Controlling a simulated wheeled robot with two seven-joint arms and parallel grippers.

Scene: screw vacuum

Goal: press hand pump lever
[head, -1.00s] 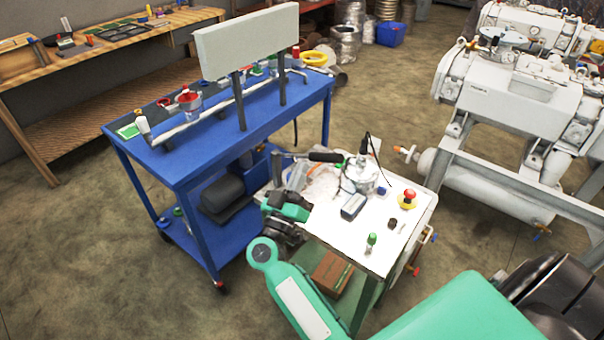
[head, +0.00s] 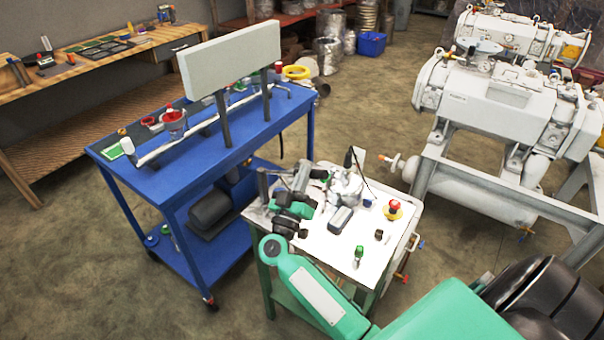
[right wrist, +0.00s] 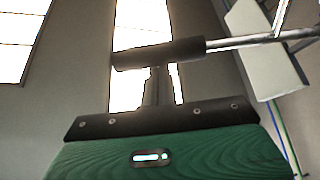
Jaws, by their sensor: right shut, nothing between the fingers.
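The hand pump (head: 345,187) is a silver cylinder on the white top of a small cart. In the right wrist view the black grip (right wrist: 158,54) lies crosswise at the fingertips, with a metal rod (right wrist: 262,41) running off to the right. My right gripper (head: 301,178) is shut and empty, close to the grip; its narrow closed fingers also show in the right wrist view (right wrist: 158,88). I cannot tell whether they touch the grip. My left gripper is not in view.
The small cart (head: 330,243) also bears a red mushroom button (head: 394,208), a green-topped item (head: 359,254) and a dark box-like device (head: 340,220). A blue cart (head: 190,172) stands to the left. White machinery (head: 500,110) stands on the right.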

